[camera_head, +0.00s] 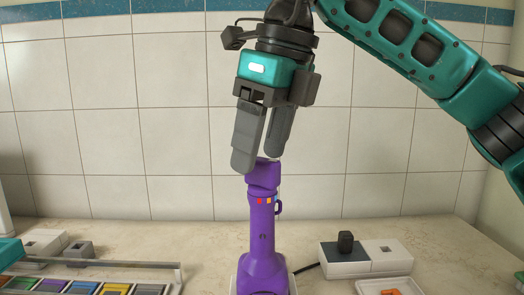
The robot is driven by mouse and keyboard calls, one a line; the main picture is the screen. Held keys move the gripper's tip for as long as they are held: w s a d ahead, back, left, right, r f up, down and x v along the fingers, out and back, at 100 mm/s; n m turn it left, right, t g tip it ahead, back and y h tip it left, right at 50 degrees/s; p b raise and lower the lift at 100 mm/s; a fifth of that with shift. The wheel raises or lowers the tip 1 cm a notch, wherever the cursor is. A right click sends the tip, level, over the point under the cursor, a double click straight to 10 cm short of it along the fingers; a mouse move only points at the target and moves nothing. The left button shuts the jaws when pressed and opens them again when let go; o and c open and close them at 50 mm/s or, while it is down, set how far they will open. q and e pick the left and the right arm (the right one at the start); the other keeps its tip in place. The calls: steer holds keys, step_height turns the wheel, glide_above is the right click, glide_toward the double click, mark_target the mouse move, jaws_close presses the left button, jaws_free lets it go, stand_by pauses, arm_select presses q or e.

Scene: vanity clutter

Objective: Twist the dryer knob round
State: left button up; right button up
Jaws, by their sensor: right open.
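A purple dryer (262,240) stands upright on the counter at the lower middle. Its top part, which looks like the knob (264,181), sits above a neck with small red, yellow and blue marks. My right gripper (258,159) reaches down from above with its two grey fingers apart. The near fingertip overlaps the upper left edge of the knob in the picture, and the other fingertip is just above and behind its right side. I cannot tell whether either finger touches it. Nothing is held between the fingers. My left gripper does not show.
A wall outlet block (345,262) with a black plug stands at the right, with a cable running to the dryer. A white tray (405,284) with an orange item lies nearby. A rack of coloured pieces (98,265) fills the lower left. A tiled wall (105,130) closes the back.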

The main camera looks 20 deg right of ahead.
step_height(320, 180, up, 3)
steer(key=shift+r+p, duration=0.15)
steer(key=shift+p, duration=1.05)
steer(key=shift+r+p, duration=0.7)
steer(key=shift+r, duration=0.35)
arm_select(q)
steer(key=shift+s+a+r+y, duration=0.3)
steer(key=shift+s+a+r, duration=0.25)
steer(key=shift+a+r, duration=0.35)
arm_select(e)
steer(key=shift+f, duration=0.1)
